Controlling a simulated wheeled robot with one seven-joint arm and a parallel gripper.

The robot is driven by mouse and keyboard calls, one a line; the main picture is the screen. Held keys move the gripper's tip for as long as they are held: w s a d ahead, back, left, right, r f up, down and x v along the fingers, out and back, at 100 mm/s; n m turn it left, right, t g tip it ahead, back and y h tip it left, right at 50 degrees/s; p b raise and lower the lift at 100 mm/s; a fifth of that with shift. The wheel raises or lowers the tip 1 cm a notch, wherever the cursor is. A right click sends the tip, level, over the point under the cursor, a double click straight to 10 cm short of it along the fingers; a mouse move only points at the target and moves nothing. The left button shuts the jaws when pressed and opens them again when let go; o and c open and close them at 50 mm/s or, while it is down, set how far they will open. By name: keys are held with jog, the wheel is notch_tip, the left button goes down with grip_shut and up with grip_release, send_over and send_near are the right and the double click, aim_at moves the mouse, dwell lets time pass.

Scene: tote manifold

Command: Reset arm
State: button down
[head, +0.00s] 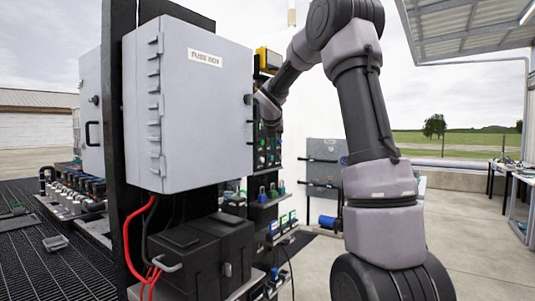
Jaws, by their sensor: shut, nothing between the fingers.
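My arm rises from the lower right of the head view, bends at the top, and reaches down and left toward the right side of the grey fuse box (190,110). The far end of my arm passes behind the fuse box's right edge. My gripper is hidden there, so its fingers do not show. The fuse box door is shut and carries a "FUSE BOX" label.
A black box (205,252) with red cables stands below the fuse box. Shelves with blue and green parts (268,195) are close behind it. A dark post (118,150) stands left. A table (500,170) is far right. Concrete floor (470,235) right of my arm is clear.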

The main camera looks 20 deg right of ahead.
jog(key=s+a+r+m+y, duration=0.1)
jog(key=s+a+m, duration=0.1)
jog(key=s+m, duration=0.8)
jog(key=s+a+r+m+y, duration=0.1)
jog(key=s+a+r+m, duration=0.15)
jog(key=s+m, duration=0.75)
jog(key=s+a+f+m+y, duration=0.1)
jog(key=s+a+f+m, duration=0.2)
jog(key=s+m, duration=0.4)
jog(key=s+a+f+m+g+y, duration=0.1)
jog(key=s+a+f+m+y, duration=0.1)
jog(key=s+m, duration=0.6)
jog(key=s+a+f, duration=0.1)
jog(key=s, duration=0.5)
jog(key=shift+a+f+y, duration=0.2)
jog(key=shift+f+y, duration=0.1)
